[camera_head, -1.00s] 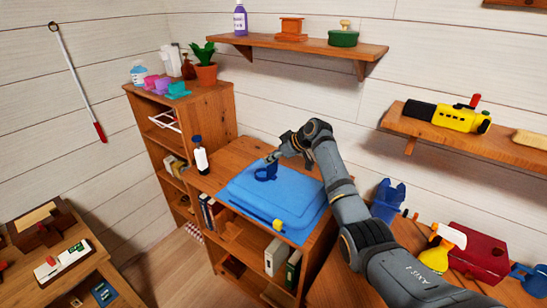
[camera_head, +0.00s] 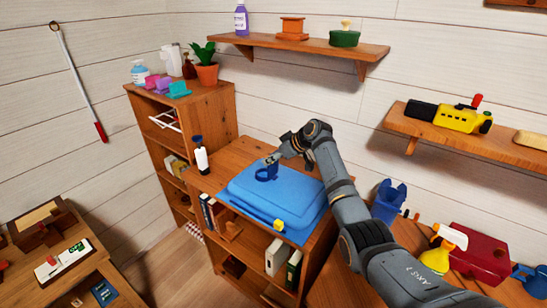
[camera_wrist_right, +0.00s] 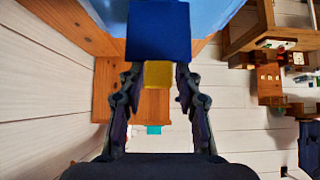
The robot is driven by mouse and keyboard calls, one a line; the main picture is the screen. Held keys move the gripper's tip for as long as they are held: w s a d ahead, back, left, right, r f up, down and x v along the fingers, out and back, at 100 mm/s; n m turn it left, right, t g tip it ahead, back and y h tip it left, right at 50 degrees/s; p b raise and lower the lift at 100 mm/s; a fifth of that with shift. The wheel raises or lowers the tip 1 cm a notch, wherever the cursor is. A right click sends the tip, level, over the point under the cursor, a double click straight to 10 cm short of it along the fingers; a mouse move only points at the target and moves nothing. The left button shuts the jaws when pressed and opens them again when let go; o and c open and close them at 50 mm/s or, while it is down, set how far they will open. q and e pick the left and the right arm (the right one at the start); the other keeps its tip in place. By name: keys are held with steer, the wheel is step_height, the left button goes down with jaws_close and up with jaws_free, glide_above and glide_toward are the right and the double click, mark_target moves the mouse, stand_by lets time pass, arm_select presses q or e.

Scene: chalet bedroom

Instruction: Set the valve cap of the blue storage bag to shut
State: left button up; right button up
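The blue storage bag (camera_head: 300,188) lies flat on the wooden cabinet top, with a yellow piece (camera_head: 278,224) at its front edge. The darker blue valve cap (camera_head: 266,174) stands up from its top near the back left. My right gripper (camera_head: 272,158) is right at the cap, reaching in from the right. The cap's hinge and seat are hidden. My left gripper is not in view.
A white bottle with a dark top (camera_head: 201,158) stands left of the bag. A taller bookcase (camera_head: 222,101) with a potted plant (camera_head: 206,72) is behind it. A wall shelf (camera_head: 300,42) hangs above. A yellow spray bottle (camera_head: 440,253) and red box (camera_head: 480,258) are at right.

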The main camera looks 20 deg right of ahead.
steer(key=shift+o, duration=0.9)
steer(key=shift+w, duration=0.1)
steer(key=shift+s+d+r, duration=0.2)
steer(key=shift+r, duration=0.05)
steer(key=v, duration=1.1)
steer(key=shift+s, duration=0.15)
steer(key=shift+r, duration=0.1)
steer(key=shift+c, duration=0.4)
